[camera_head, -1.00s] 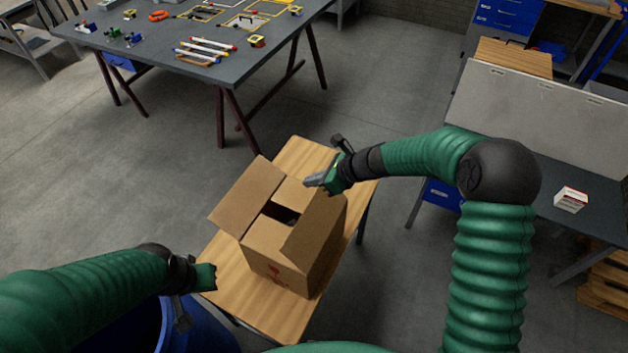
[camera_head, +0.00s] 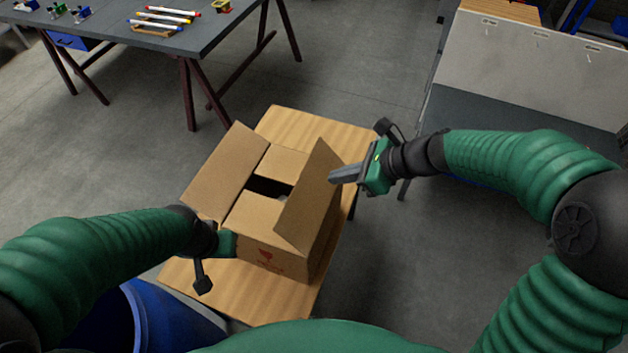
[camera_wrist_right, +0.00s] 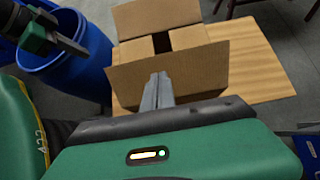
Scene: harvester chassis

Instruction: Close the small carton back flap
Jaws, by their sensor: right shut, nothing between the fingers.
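An open cardboard carton (camera_head: 270,250) stands on a small wooden table. Its small back flap (camera_head: 281,163) lies folded inward, about level with the top. The small front flap (camera_head: 255,213) also lies inward, with a dark gap between the two. The long left flap (camera_head: 222,172) leans outward and the long right flap (camera_head: 311,193) stands up. My right gripper (camera_head: 333,178) is shut and empty, just right of the right flap. In the right wrist view its fingertips (camera_wrist_right: 158,88) point at that flap (camera_wrist_right: 190,75). My left gripper (camera_head: 228,243) is at the carton's front left corner; its jaws are unclear.
The wooden table (camera_head: 205,285) has bare room in front of and behind the carton. A blue barrel (camera_head: 165,325) stands at the front left. A grey workbench (camera_head: 130,35) with markers is at the back left, and another bench (camera_head: 480,130) at the right.

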